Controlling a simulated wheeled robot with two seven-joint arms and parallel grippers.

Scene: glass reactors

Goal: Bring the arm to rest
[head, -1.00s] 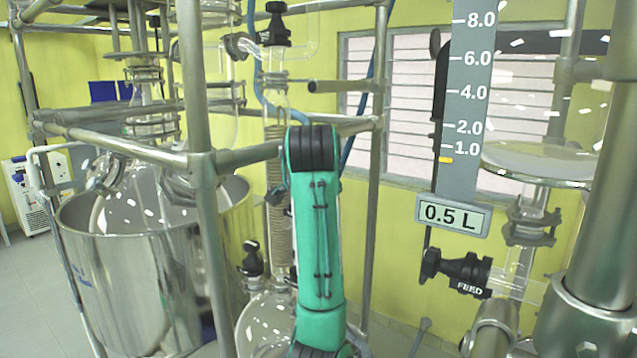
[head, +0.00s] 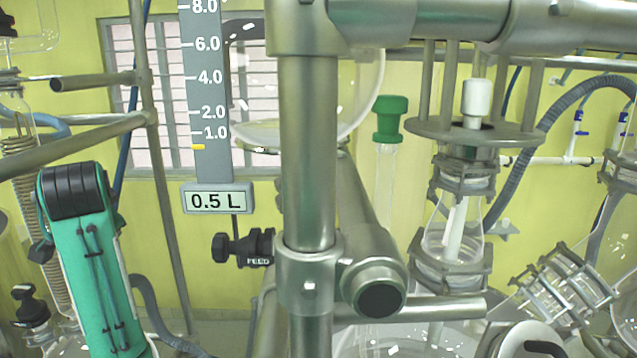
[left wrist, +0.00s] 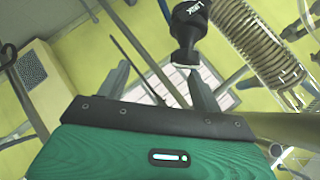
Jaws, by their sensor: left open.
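My left arm (head: 90,265) shows at the left of the head view, its green link raised with a black joint on top. Its gripper is outside that view. In the left wrist view my left gripper (left wrist: 160,78) is open, with its two grey fingers spread apart and nothing held between them. A black valve knob (left wrist: 188,25) with white lettering appears beyond the fingers, toward the top; I cannot tell how far away it is. My right gripper is not in view.
A metal frame post (head: 308,150) stands in the middle of the head view. A level scale reading 0.5 L (head: 218,200) and a black FEED valve (head: 243,247) are left of it. Glassware with a green stopper (head: 390,118) is to the right. A coiled condenser (left wrist: 262,45) shows in the wrist view.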

